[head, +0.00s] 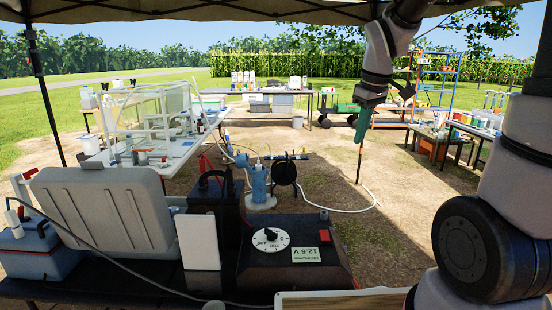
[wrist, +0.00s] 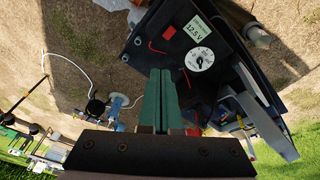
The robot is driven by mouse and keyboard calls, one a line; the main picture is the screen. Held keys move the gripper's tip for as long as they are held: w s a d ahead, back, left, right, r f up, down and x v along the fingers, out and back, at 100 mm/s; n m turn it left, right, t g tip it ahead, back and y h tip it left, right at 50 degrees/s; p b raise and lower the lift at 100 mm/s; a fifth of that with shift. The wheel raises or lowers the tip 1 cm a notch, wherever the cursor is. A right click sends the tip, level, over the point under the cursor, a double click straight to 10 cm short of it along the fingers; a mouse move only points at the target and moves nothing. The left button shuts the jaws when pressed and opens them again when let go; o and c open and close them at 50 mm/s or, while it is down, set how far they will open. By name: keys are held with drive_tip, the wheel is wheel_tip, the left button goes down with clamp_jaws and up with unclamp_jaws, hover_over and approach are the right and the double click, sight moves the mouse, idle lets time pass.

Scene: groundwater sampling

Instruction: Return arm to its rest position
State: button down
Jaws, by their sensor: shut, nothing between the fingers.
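My gripper (head: 360,138) hangs from my arm in the upper right of the head view, fingers pointing down. It is in the air over the sandy ground, apart from anything I can see. Its green fingers (wrist: 158,75) are together in the wrist view, with nothing between them. My arm comes down from the top edge and also shows at the right edge. In the wrist view, the black control box (wrist: 188,45) with a white dial and a 12.5 V label lies beyond the fingertips; it also shows at the front of the head view (head: 292,277).
A grey open case lid (head: 105,210) and a blue cooler (head: 38,245) stand at the front left. A blue wellhead (head: 260,185) and a black reel (head: 284,172) stand mid-ground. Equipment tables line the left, back and right. The air around my gripper looks free.

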drive_tip(key=s+d+r+m+t, duration=0.1)
drive_tip(key=s+r+m+t, duration=0.1)
drive_tip(key=s+r+m, duration=0.3)
drive_tip(key=s+d+r+m+t+y, duration=0.1)
drive_tip(key=s+r+m+t, duration=0.1)
drive_tip(key=s+r+m, duration=0.3)
drive_tip(key=s+m, duration=0.1)
drive_tip(key=s, duration=0.2)
drive_tip(key=shift+s+d+t, duration=0.3)
drive_tip(key=shift+s+d, duration=0.1)
